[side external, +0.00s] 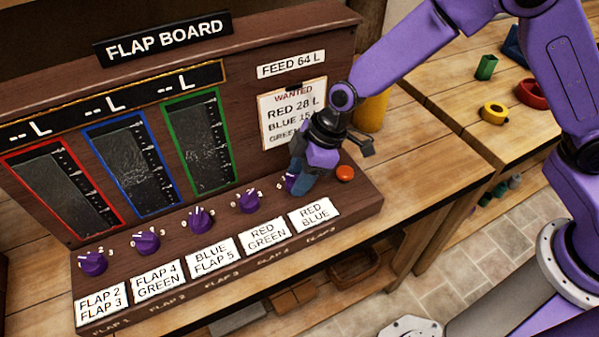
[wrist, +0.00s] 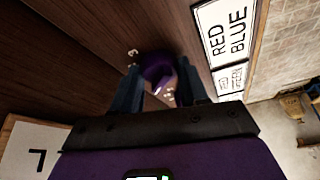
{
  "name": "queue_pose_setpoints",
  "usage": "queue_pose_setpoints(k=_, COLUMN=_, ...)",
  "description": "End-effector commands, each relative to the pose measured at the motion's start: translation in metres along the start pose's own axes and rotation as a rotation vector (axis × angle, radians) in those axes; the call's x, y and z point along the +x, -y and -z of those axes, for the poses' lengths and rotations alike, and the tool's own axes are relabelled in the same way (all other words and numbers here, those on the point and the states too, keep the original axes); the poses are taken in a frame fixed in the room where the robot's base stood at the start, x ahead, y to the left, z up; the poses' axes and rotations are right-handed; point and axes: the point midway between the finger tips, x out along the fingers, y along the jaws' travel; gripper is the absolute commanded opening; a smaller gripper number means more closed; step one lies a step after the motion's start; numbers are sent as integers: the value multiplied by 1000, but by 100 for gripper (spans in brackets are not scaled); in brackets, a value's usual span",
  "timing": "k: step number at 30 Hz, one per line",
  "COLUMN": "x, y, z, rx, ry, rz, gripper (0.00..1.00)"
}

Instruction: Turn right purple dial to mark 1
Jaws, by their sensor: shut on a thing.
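The right purple dial (side external: 290,182) is the rightmost of several purple dials on the ledge of the flap board, above the label "RED BLUE" (side external: 315,213). In the side view it is mostly hidden by my gripper (side external: 299,186). In the wrist view the dial (wrist: 157,68) sits between the two fingertips of my gripper (wrist: 158,85), which is shut on it. Small marks show around the dial, but I cannot read which one it points to. The other purple dials, such as the one over "RED GREEN" (side external: 248,201), stand in a row to the left.
An orange-red button (side external: 345,173) is just right of my gripper. A "WANTED" note (side external: 292,113) hangs on the board behind. Three framed windows, red, blue and green, stand at left. A yellow cylinder (side external: 371,110) is behind my wrist. Coloured items lie on the right-hand table.

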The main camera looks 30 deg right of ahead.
Motion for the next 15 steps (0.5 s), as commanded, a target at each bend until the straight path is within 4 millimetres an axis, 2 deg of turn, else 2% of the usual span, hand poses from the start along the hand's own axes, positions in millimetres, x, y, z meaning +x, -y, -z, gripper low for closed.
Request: queue_pose_setpoints(k=15, x=0, y=5, z=0, rx=251, ry=3, rz=-103, gripper=13)
